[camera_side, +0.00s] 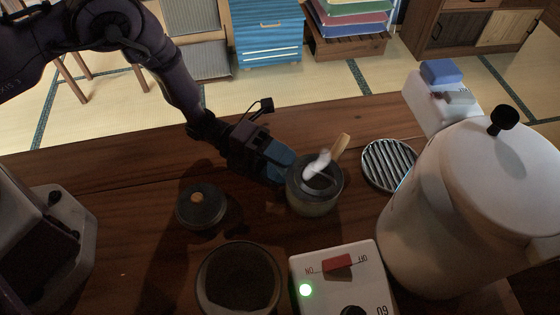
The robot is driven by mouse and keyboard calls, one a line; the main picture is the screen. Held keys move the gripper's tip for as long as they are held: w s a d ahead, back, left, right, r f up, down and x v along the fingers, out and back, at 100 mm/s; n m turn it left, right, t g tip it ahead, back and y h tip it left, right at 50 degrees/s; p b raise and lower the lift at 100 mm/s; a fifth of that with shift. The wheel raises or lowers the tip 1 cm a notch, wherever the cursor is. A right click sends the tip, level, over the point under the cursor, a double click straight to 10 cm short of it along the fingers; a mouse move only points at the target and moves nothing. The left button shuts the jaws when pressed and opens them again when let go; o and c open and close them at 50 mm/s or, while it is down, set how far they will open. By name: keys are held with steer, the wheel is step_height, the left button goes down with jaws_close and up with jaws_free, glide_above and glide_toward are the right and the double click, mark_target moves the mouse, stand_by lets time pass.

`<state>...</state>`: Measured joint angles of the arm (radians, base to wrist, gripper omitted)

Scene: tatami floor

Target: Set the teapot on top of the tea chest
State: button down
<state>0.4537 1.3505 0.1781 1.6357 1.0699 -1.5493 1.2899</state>
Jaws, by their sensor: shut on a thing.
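My gripper (284,168), with blue finger pads, is low over the wooden table. It is shut at the left rim of a small grey, open-topped pot (318,207); the exact contact is hidden by the fingers. A tan handle and a white piece stick up from this pot. I cannot tell for sure which vessel is the teapot: a large white pot (470,200) with a black knob also stands at the right. No piece is clearly the tea chest; a blue drawer chest (267,32) and a dark wooden cabinet (470,28) stand on the floor behind.
Left of the grey pot are a dark round lidded vessel (201,207) and a dark bowl (238,280). A white switch box (342,280) with a green light is in front. A slatted round rack (388,164) is to the right. The table's back left is clear.

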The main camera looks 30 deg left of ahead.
steer(key=c, duration=0.7)
jaws_free()
steer(key=shift+r, duration=0.1)
steer(key=a, duration=0.8)
steer(key=s+a+r, duration=0.1)
steer(key=a, duration=0.3)
